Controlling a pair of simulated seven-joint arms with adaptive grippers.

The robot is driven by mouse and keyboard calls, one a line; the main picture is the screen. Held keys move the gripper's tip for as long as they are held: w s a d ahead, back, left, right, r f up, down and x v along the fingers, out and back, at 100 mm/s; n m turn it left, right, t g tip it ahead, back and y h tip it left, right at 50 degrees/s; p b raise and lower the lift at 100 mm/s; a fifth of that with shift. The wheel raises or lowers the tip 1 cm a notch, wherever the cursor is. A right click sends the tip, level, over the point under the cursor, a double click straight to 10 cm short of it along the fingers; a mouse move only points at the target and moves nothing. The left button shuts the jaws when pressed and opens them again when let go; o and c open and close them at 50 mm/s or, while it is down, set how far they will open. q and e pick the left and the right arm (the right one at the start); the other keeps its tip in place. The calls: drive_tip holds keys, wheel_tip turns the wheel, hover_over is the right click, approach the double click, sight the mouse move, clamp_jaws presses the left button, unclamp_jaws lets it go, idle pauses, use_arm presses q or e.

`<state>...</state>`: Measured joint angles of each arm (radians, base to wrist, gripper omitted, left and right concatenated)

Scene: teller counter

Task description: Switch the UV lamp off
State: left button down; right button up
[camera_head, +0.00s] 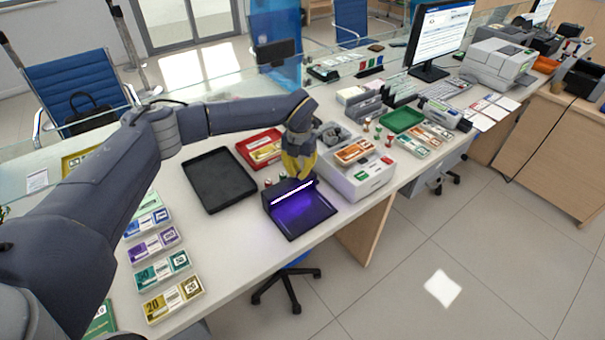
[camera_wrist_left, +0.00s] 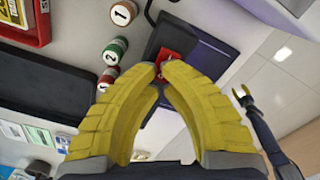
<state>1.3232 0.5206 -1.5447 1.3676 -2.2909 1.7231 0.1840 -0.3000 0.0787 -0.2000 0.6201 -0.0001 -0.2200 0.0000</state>
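The UV lamp (camera_head: 312,219) is a dark unit near the counter's front edge, with a bright white tube and a purple glow on its plate. It also shows in the left wrist view (camera_wrist_left: 208,62), with a red switch (camera_wrist_left: 172,57) on its housing. My left gripper (camera_head: 299,178) is over the housing, yellow fingertips pointing down. In the left wrist view its fingertips (camera_wrist_left: 161,70) are nearly together, at the near edge of the red switch, with nothing between them. Whether they touch it I cannot tell. My right gripper (camera_wrist_left: 242,94) shows small there, prongs apart and empty.
A black tray (camera_head: 218,181) lies left of the lamp and a red tray (camera_head: 247,148) behind it. A white-grey machine (camera_head: 358,182) stands close on the right. Several round stamps or rolls (camera_wrist_left: 115,50) stand beside the lamp. Banknote boxes (camera_head: 155,245) line the left.

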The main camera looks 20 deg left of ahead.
use_arm(q)
drive_tip(key=shift+r, duration=3.05)
